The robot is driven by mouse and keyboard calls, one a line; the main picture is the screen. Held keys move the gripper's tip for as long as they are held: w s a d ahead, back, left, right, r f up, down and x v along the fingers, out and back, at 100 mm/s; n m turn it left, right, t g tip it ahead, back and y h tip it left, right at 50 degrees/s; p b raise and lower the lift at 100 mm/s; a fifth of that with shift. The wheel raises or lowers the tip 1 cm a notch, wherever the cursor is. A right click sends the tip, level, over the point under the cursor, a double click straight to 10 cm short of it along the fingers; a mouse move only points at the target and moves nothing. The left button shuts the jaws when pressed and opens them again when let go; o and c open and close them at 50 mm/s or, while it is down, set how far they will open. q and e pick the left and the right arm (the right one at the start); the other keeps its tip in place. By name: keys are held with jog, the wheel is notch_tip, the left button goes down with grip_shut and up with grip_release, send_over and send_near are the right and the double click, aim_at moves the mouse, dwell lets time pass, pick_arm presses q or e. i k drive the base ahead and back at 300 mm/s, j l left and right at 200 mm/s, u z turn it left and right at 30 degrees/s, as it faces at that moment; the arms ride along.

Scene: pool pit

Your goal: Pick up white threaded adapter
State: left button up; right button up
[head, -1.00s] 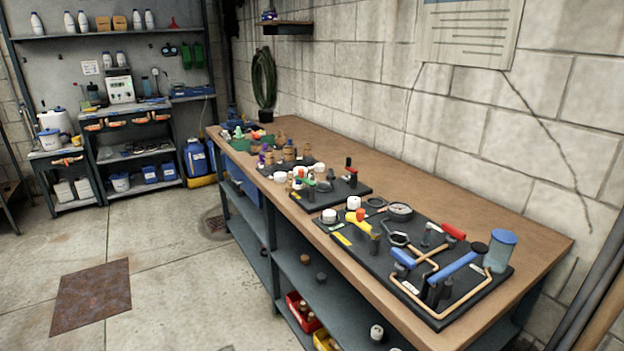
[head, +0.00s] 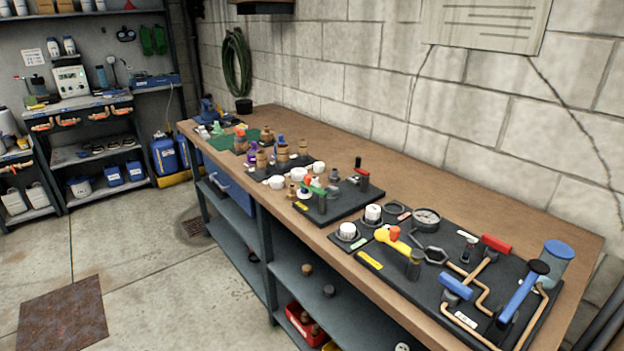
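Several small white fittings stand on the long wooden workbench (head: 440,190). A ribbed white cap-like piece (head: 347,232) and a white cylinder (head: 373,212) stand near the front black board (head: 400,277). Another white piece (head: 277,181) and a white piece at the back (head: 318,167) are on or near the middle black boards. I cannot tell which of these is the white threaded adapter; threads are too small to make out. Neither of my grippers is in view.
The front board carries a pressure gauge (head: 426,219), copper pipes and a blue-handled tool (head: 522,292). A clear blue-lidded jar (head: 555,262) stands at its right. A lower shelf holds a red bin (head: 305,325). The concrete floor left of the bench is open around a rusty plate (head: 62,316).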

aim_at(314, 178)
jog(key=i+j+z, duration=0.1)
jog(key=i+j, duration=0.3)
jog(key=j, duration=0.2)
jog(key=i+j+z, duration=0.15)
jog(key=j, duration=0.2)
jog(key=i+j, duration=0.2)
jog(key=i+j+z, duration=0.15)
jog(key=j, duration=0.3)
